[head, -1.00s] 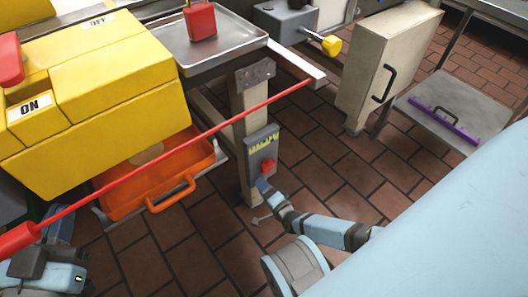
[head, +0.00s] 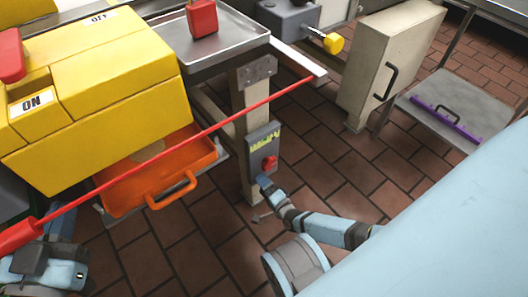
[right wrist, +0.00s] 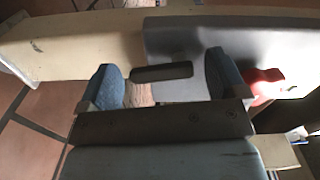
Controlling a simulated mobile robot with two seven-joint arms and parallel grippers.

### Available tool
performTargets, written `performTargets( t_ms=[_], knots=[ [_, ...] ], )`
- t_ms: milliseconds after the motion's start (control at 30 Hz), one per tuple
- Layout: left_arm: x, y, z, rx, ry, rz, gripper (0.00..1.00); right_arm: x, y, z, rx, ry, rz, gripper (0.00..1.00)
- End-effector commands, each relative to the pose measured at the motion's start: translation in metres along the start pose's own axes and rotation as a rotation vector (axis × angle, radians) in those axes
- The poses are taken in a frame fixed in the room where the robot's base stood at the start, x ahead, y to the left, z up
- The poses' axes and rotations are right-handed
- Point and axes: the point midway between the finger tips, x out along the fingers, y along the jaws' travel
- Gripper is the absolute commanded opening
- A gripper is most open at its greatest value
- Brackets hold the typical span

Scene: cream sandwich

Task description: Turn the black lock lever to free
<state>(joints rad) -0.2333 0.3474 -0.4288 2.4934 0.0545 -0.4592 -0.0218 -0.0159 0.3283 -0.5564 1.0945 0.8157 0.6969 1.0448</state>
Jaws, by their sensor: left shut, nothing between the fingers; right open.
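A grey box (head: 262,146) with a red knob (head: 269,162) is fixed to a pale post. My right gripper (head: 263,181) is at the lower edge of this box in the head view. In the right wrist view the open right gripper (right wrist: 164,75) has a short dark bar (right wrist: 176,71), seemingly the black lock lever, between its two blue fingers. Whether the fingers touch it I cannot tell. In the head view I cannot make out the lever. My left gripper (head: 45,262) is shut at the lower left, below a red handle.
A long red rod (head: 200,136) crosses in front of the yellow machine (head: 100,90). An orange tray (head: 165,175) sits under the machine. A metal tray (head: 230,50) holds a red object. A beige cabinet (head: 385,60) stands right. Tiled floor (head: 330,170) is open between.

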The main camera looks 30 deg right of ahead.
Motion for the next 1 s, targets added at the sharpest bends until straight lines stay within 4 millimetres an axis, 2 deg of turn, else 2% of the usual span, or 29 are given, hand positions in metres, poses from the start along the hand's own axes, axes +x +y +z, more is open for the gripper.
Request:
performTargets(
  t_ms=[167, 333, 500, 600, 1000],
  knots=[
    [0.001, 0.0, -0.005, -0.012, 0.002, -0.001, 0.0, -0.007, -0.001, -0.001, 0.0, 0.0, 0.001, 0.9],
    [0.002, 0.001, -0.011, -0.062, -0.02, 0.002, 0.0, -0.035, -0.003, -0.001, -0.001, 0.0, 0.003, 0.9],
    [-0.003, 0.009, -0.004, -0.129, -0.065, 0.006, 0.0, -0.061, -0.002, -0.001, 0.0, 0.0, 0.003, 0.9],
    [-0.005, 0.012, -0.002, -0.161, -0.082, 0.007, 0.0, -0.07, -0.001, -0.001, 0.0, 0.0, 0.001, 0.9],
    [-0.005, 0.013, 0.001, -0.169, -0.09, 0.008, 0.0, -0.075, 0.0, 0.0, 0.0, 0.0, 0.0, 0.9]
  ],
)
